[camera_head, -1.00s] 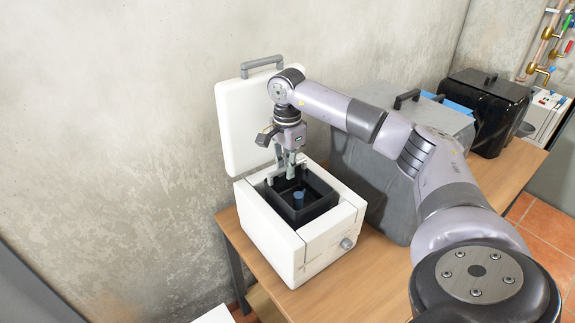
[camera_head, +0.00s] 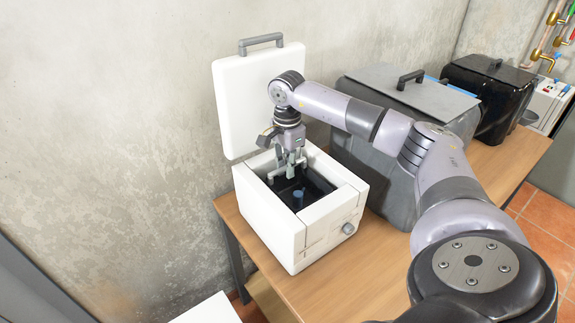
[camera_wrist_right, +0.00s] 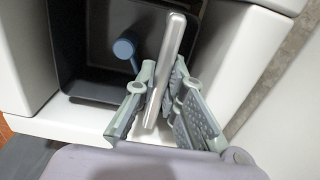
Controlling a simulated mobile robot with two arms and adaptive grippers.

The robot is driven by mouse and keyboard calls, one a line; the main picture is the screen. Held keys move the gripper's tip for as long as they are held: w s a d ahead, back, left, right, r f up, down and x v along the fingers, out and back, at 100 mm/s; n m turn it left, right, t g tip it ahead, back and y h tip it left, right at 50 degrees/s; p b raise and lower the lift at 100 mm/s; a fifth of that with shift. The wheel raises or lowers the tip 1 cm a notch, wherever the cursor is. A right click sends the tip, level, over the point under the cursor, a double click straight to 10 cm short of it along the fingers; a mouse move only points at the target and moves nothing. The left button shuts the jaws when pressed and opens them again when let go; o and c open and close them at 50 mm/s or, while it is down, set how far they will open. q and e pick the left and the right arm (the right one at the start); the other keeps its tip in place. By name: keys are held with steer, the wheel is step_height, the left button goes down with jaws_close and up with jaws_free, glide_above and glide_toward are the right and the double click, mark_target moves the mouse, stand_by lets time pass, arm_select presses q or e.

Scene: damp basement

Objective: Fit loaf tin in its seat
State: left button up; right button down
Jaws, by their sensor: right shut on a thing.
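The loaf tin (camera_head: 316,188) is black and square, with a blue post (camera_head: 298,200) standing inside it. It sits down inside the opening of the white bread machine (camera_head: 279,232), with its rim below the machine's top edge. Whether its bottom is fully seated is hidden. My right gripper (camera_head: 288,170) reaches down into the opening at its back left side. In the right wrist view its fingers (camera_wrist_right: 150,95) are shut on the tin's flat metal handle (camera_wrist_right: 166,60), and the post (camera_wrist_right: 126,50) shows beside it. My left gripper is not in view.
The machine's white lid (camera_head: 258,100) stands open against the concrete wall. A large grey lidded box (camera_head: 375,160) stands close to its right, with a black box (camera_head: 490,95) beyond. Clear wooden table (camera_head: 385,250) lies in front of the grey box.

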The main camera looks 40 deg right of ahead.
steer(key=shift+f, duration=0.4)
stand_by(0.5)
steer(key=c, duration=1.6)
jaws_free()
step_height(320, 180, up, 12)
